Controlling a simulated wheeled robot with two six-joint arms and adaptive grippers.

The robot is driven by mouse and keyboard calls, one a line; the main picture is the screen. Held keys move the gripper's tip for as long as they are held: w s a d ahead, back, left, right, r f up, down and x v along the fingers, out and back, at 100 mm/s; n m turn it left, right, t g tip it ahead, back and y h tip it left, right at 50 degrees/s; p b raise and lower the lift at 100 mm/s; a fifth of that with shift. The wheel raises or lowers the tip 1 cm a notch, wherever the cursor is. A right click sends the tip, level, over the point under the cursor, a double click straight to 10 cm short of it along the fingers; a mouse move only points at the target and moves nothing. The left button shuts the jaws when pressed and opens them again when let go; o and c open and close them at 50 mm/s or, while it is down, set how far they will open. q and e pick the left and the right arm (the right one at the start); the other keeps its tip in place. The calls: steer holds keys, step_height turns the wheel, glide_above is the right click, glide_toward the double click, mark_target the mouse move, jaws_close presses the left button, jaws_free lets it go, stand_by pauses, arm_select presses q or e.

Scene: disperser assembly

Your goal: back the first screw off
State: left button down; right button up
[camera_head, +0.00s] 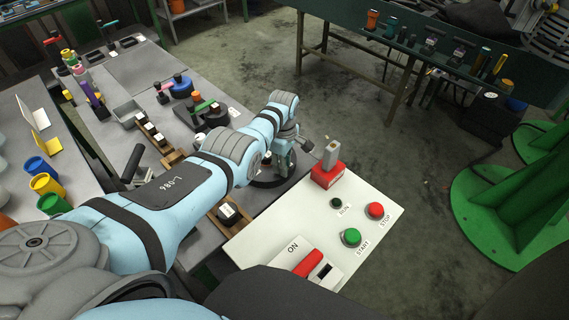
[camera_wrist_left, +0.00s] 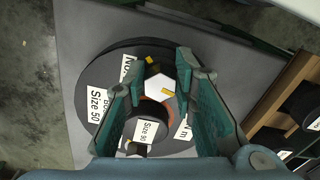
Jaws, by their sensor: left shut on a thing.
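My left gripper (camera_head: 284,150) reaches down over a dark round assembly (camera_head: 266,180) at the right end of the grey table. In the left wrist view its teal fingertips (camera_wrist_left: 161,72) close on either side of a pale hexagonal head with yellow marks, which I take as the screw (camera_wrist_left: 156,86). The screw stands on the dark disc (camera_wrist_left: 97,66), with an orange ring partly visible beside it. The fingers hide part of the disc. My right gripper is not in view.
A white control panel (camera_head: 280,225) with a red button (camera_head: 376,210), a green button (camera_head: 351,237) and a red switch (camera_head: 308,263) lies right of the gripper. Wooden racks (camera_wrist_left: 273,106) and several tools stand along the table.

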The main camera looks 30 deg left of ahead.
arm_select(q)
steer(key=shift+a+n, duration=0.15)
steer(key=shift+n, duration=0.35)
steer(key=c, duration=1.6)
jaws_free()
steer(key=shift+a, duration=0.1)
steer(key=shift+f, duration=0.1)
steer(key=shift+w+r, duration=0.15)
steer(key=shift+r, duration=0.25)
step_height(320, 180, up, 11)
steer(key=shift+r, duration=0.15)
